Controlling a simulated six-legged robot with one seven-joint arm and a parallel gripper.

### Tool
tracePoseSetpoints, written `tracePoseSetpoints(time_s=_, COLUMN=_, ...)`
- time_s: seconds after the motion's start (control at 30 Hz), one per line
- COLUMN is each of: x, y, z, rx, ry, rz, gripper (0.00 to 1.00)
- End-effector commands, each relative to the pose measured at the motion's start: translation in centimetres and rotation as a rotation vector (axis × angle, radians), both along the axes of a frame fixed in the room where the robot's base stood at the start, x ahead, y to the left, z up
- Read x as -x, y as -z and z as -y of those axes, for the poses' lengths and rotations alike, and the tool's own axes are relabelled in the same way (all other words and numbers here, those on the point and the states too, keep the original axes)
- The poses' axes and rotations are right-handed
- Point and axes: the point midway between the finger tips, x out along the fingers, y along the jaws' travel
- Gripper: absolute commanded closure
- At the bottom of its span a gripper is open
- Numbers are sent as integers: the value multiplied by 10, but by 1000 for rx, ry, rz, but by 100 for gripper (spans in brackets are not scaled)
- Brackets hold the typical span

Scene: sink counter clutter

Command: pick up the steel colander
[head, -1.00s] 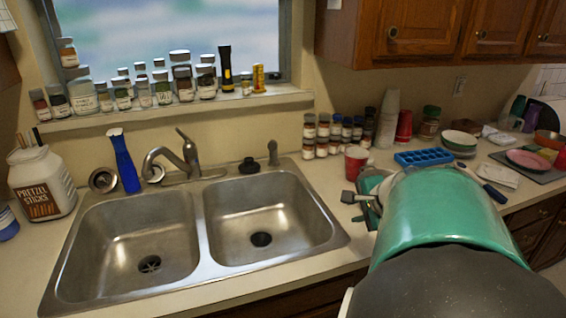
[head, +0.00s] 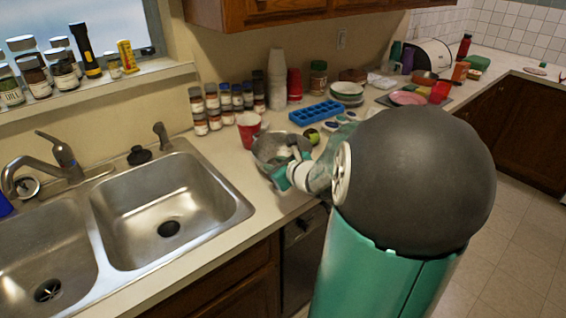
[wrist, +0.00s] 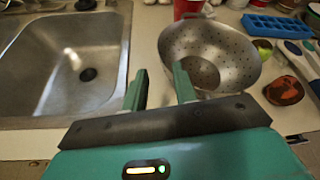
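The steel colander (head: 268,148) stands on the counter to the right of the sink, partly hidden behind my gripper in the head view. In the wrist view the colander (wrist: 228,50) shows its perforated inside, just beyond and to the right of my gripper. My gripper (wrist: 158,77) is open, with its two fingers apart and nothing seen held between them. The right finger overlaps the colander's near left side in the picture, while the left finger is outside its left rim. I cannot tell whether the finger touches it. My gripper also shows in the head view (head: 288,170).
A red cup (head: 248,128) stands right behind the colander. A blue ice tray (head: 315,112) lies behind it to the right. A dark reddish item (wrist: 284,91) and handled utensils (wrist: 302,60) lie to its right. The sink (wrist: 65,65) is to the left.

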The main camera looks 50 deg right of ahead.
Motion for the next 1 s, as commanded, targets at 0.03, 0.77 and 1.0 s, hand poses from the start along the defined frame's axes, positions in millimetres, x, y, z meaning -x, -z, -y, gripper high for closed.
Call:
tracePoseSetpoints(time_s=0.03, x=-6, y=3, z=0, rx=-5, ry=-1, rz=1, gripper=72)
tracePoseSetpoints(time_s=0.77, x=-61, y=28, z=19, rx=-5, ry=0, rz=1, gripper=72)
tracePoseSetpoints(time_s=1.0, x=-82, y=36, z=23, rx=0, ry=0, rz=-2, gripper=72)
